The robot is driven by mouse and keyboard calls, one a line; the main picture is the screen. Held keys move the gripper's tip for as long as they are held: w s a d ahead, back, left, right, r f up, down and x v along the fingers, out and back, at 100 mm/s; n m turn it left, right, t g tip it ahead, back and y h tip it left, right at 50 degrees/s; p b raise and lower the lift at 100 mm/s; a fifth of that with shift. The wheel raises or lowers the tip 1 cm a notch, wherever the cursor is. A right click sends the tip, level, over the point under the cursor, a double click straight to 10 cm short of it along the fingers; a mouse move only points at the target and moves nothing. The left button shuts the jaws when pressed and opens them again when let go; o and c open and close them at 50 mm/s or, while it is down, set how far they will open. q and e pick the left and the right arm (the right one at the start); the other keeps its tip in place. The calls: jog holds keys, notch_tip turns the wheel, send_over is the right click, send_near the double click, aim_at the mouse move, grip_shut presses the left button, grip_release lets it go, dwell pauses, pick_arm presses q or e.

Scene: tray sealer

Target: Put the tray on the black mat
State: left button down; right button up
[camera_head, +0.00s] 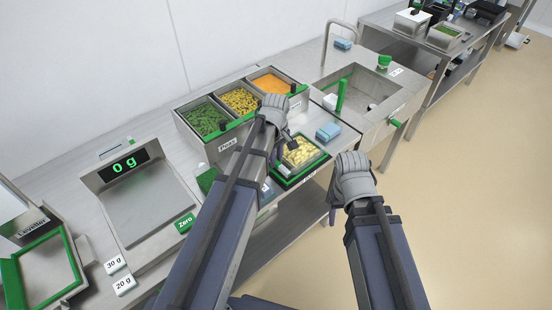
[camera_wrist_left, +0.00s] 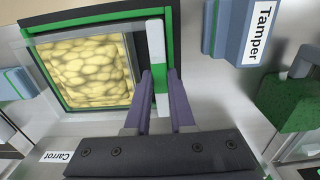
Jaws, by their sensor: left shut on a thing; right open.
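The tray (camera_head: 318,160), full of yellow pieces, is at the near edge of the counter. In the left wrist view the tray (camera_wrist_left: 131,70) shows a pale rim, with its contents facing the camera. A green-edged black mat (camera_head: 290,183) shows around and below it. Whether the tray touches the mat cannot be told. My left gripper (camera_head: 291,146) is at the tray's left side; in its wrist view the jaws (camera_wrist_left: 161,76) are shut on a white and green strip there, apparently the tray's grip. My right gripper (camera_head: 350,165) is to the right, open and apart from the tray.
Food bins (camera_head: 238,101) stand behind the tray, and a sink (camera_head: 365,92) is to the right. A blue sponge (camera_head: 328,131) lies beside the tray. The blue tamper (camera_wrist_left: 223,32) and a green block (camera_wrist_left: 290,97) are on its other side. A scale (camera_head: 147,212) stands left.

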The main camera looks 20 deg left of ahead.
dwell(0.3)
pick_arm(q)
jog(key=c, duration=0.7)
grip_release()
jog(key=c, duration=0.3)
jog(key=shift+r, duration=0.1)
notch_tip(320, 180, up, 7)
jog(key=p, duration=0.7)
